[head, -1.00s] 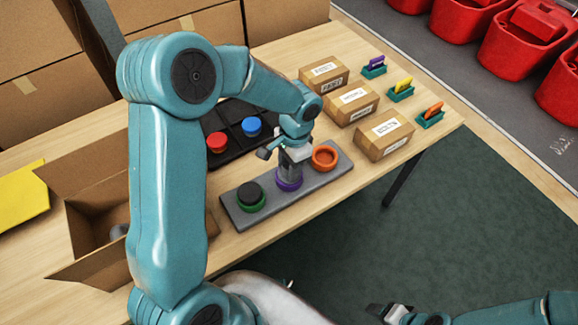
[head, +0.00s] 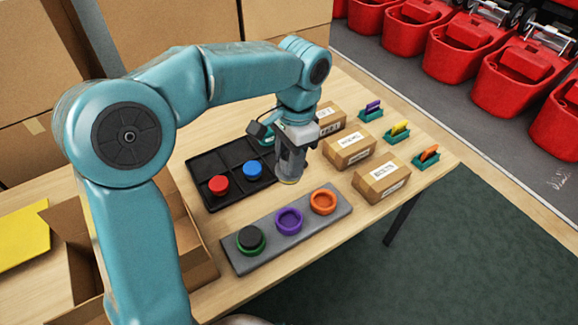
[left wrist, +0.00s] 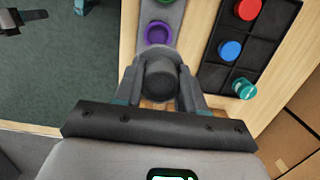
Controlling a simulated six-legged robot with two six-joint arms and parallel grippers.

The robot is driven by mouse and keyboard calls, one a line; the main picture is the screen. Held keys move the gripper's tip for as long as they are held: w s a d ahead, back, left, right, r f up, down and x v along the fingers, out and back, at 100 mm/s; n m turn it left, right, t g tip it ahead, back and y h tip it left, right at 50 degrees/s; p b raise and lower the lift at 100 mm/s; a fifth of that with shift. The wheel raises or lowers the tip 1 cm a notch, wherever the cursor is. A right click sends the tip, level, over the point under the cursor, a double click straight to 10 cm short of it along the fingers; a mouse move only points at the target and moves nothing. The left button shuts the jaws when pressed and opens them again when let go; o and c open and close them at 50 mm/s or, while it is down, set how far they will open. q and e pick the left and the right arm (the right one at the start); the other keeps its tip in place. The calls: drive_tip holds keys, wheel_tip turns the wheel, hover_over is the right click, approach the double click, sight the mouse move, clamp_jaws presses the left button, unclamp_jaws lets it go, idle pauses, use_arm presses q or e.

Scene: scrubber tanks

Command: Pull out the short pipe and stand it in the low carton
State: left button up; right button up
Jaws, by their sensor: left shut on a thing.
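My left gripper (head: 291,164) is shut on the short pipe (head: 290,176), a dark grey cylinder held roughly upright in the air. In the left wrist view the pipe (left wrist: 160,80) sits between the two fingers. Below it, apart from it, a grey plate carries an empty purple ring (head: 289,221); the ring also shows in the left wrist view (left wrist: 158,33). The low carton (head: 202,262) stands open at the left, its inside mostly hidden by my left arm. A dark part at the upper left of the left wrist view seems to be my right gripper (left wrist: 22,18); its jaws are unclear.
The grey plate (head: 245,265) also holds an empty orange ring (head: 323,201) and a green ring with a black piece (head: 250,238). A black tray (head: 225,200) holds red and blue pieces. Several small boxes (head: 382,181) stand to the right. A yellow sheet (head: 20,235) lies far left.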

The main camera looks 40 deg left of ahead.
use_arm(q)
drive_tip(key=shift+r+p, duration=0.95)
drive_tip(key=shift+r, duration=0.1)
idle(0.4)
drive_tip(key=shift+r+p, duration=2.4)
drive_tip(key=shift+r, duration=0.15)
drive_tip(key=shift+f, duration=0.1)
